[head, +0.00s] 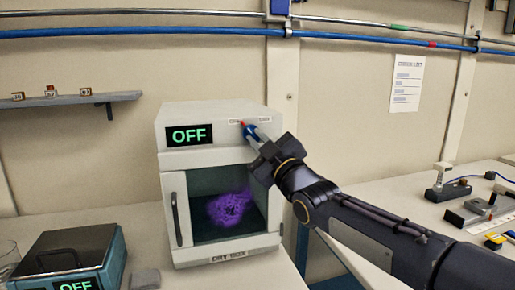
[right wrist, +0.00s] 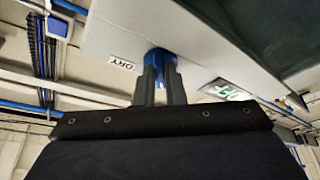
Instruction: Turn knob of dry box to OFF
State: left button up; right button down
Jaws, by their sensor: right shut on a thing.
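The dry box (head: 205,112) is a white cabinet on the bench, with a glass door and purple contents behind it. Its display (head: 189,135) reads OFF in green. The blue knob (head: 250,130) with a red mark sits at the upper right of its front. My right gripper (head: 256,139) reaches in from the right and is shut on the knob. In the right wrist view, both fingers (right wrist: 161,80) hold the blue knob (right wrist: 159,57) beside a label reading DRY. The fingers hide part of the knob. My left gripper is in neither view.
A teal device (head: 72,250) with its own OFF display stands at the front left, with a glass beside it. A small shelf (head: 70,99) hangs on the left wall. Several small instruments (head: 445,190) lie on the right bench. Pipes run along the wall above.

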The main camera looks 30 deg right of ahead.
jog(key=shift+n, duration=0.8)
jog(key=shift+g+y, duration=0.3)
jog(key=c, duration=1.8)
grip_release()
jog(key=b+v, duration=0.1)
jog(key=v, duration=0.6)
jog(key=shift+s+f, duration=0.1)
jog(key=shift+s, duration=0.25)
